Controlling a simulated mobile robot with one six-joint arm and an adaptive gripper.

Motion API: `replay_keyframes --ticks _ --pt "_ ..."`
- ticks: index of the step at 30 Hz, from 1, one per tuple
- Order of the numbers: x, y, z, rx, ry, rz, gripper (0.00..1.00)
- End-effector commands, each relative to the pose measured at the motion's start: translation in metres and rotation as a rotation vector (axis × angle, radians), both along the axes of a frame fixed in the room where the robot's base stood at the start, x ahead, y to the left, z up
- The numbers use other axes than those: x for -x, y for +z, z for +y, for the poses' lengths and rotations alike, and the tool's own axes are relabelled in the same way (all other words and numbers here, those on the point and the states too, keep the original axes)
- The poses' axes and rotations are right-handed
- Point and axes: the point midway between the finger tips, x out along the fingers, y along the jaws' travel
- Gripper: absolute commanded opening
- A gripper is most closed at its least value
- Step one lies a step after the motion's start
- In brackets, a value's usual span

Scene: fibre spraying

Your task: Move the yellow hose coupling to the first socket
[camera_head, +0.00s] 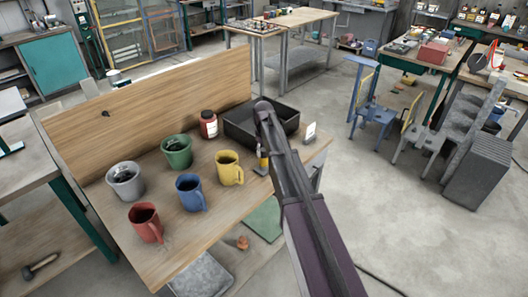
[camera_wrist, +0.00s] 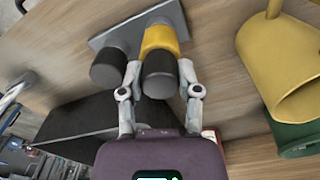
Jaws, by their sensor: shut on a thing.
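In the wrist view, my gripper (camera_wrist: 160,78) is shut on the yellow hose coupling (camera_wrist: 161,42), one finger on each side. The coupling has a dark cylindrical end (camera_wrist: 160,76) toward the camera. Its far end meets or lies close to a grey plate (camera_wrist: 166,15); I cannot tell whether it is seated. A second dark cylinder (camera_wrist: 108,70) stands beside it at the plate's left part. In the head view, the coupling (camera_head: 263,161) shows as a small yellow patch at the table's right side, left of my arm, which hides most of my gripper.
The black tray (camera_head: 240,127) is close behind my gripper, with a red jar (camera_head: 208,124) beside it. A yellow mug (camera_head: 229,168) stands close to the left. Blue (camera_head: 190,193), green (camera_head: 177,152), red and grey mugs stand farther left. The table front is clear.

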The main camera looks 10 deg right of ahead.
Motion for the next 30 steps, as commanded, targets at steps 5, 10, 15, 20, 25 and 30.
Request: replay_keyframes --ticks 5,10,15,20,25,30 --pt "0.0 -0.002 0.0 0.0 0.0 0.0 0.56" --pt "0.0 -0.002 0.0 0.0 0.0 0.0 0.84" --pt "0.0 -0.002 0.0 0.0 0.0 0.0 0.84" --pt "0.0 -0.002 0.0 0.0 0.0 0.0 0.84" --pt "0.0 0.001 -0.001 0.0 -0.001 0.0 0.84" --pt "0.0 0.009 -0.001 0.0 -0.001 0.0 0.84"
